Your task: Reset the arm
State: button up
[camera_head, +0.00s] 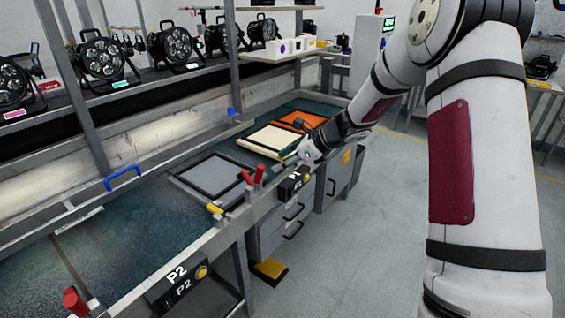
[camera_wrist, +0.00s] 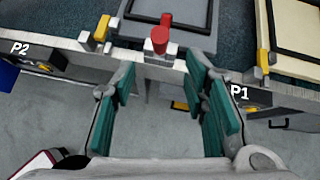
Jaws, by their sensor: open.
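My gripper (camera_wrist: 168,112) is open and empty in the wrist view, its green-padded fingers spread apart. It hangs over the front edge of the workbench (camera_head: 60,240). A red-handled clamp (camera_wrist: 159,38) on the bench edge shows just beyond the gap between the fingers, apart from them. In the head view my arm reaches from the right towards the bench edge, and the gripper's fingers are too small to make out there.
A grey framed panel (camera_head: 212,176), a cream one (camera_head: 270,138) and an orange one (camera_head: 305,120) lie along the bench. Several par cans (camera_head: 102,57) stand on the shelf behind. Drawers (camera_head: 285,222) sit under the bench.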

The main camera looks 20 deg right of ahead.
jog(key=s+a+r+n+g+h+p, duration=0.1)
jog(key=s+a+r+n, duration=0.3)
jog(key=s+r+n, duration=0.45)
jog(key=s+a+r+n+g+h+p, duration=0.15)
jog(key=s+a+r+n, duration=0.35)
jog(key=s, duration=0.6)
jog(key=s+d+r+n+h+p, duration=0.1)
jog(key=s+n, duration=0.5)
jog(key=s, duration=0.6)
jog(key=s+d+r+n+h+p, duration=0.1)
jog(key=s+d+r+n+h, duration=0.2)
jog(key=s+n, duration=0.4)
jog(key=s+d+r, duration=0.1)
jog(key=s+r, duration=0.1)
jog(key=s, duration=0.4)
jog(key=shift+s+d+p, duration=0.3)
jog(key=shift+d+p, duration=0.05)
jog(key=shift+a+r, duration=0.1)
jog(key=shift+r, duration=0.05)
